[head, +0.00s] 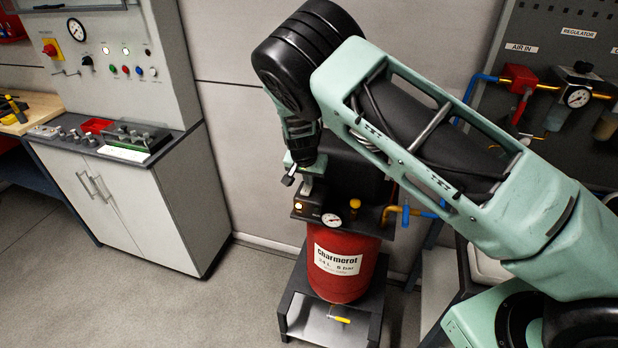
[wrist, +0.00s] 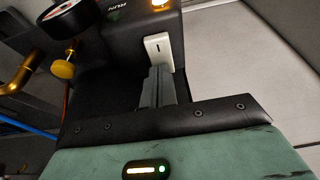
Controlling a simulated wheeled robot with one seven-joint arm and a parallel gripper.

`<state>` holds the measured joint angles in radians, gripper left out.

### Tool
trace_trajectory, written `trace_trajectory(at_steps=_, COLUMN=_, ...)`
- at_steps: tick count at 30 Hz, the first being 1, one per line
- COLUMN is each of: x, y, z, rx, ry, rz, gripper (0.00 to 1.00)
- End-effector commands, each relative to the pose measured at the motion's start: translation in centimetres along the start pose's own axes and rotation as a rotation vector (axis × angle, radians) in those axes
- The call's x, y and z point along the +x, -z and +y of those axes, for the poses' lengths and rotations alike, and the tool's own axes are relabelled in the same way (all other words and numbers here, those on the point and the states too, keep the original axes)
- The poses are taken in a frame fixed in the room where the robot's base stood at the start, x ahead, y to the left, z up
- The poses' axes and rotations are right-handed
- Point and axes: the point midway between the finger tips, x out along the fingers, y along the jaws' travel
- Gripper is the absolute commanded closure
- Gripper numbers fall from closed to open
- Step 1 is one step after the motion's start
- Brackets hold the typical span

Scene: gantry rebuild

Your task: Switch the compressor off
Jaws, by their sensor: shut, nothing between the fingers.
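The compressor (head: 341,262) has a red tank labelled Charmerot and a black top. Its white rocker switch (wrist: 158,50) shows in the wrist view with a mark on its face. A lit amber lamp (wrist: 160,5) sits beside the upside-down RUN lettering; it also glows in the head view (head: 298,206). My gripper (wrist: 158,72) is shut and empty, with its fingertips at the near end of the switch. I cannot tell whether they touch it. In the head view my gripper (head: 306,183) is over the compressor's control box, and the switch is mostly hidden.
A gauge (head: 332,220), a yellow knob (head: 355,203) and brass piping with a blue handle (head: 405,214) stand close beside the control box. A cabinet with a control panel (head: 115,70) is at left. A regulator board (head: 545,60) is at right. Open floor lies front left.

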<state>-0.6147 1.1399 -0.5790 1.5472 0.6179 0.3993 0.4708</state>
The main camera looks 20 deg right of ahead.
Motion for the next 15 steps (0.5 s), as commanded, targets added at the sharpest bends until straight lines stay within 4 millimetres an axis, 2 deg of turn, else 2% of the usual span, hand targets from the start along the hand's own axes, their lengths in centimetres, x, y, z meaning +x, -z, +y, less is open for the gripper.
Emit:
trace_trajectory(at_steps=4, x=1.01, y=0.13, z=0.05, rx=0.004, ry=0.001, rz=-0.057, gripper=1.0)
trace_trajectory(at_steps=15, x=0.55, y=-0.49, z=0.02, rx=-0.001, ry=-0.003, rz=-0.063, gripper=1.0)
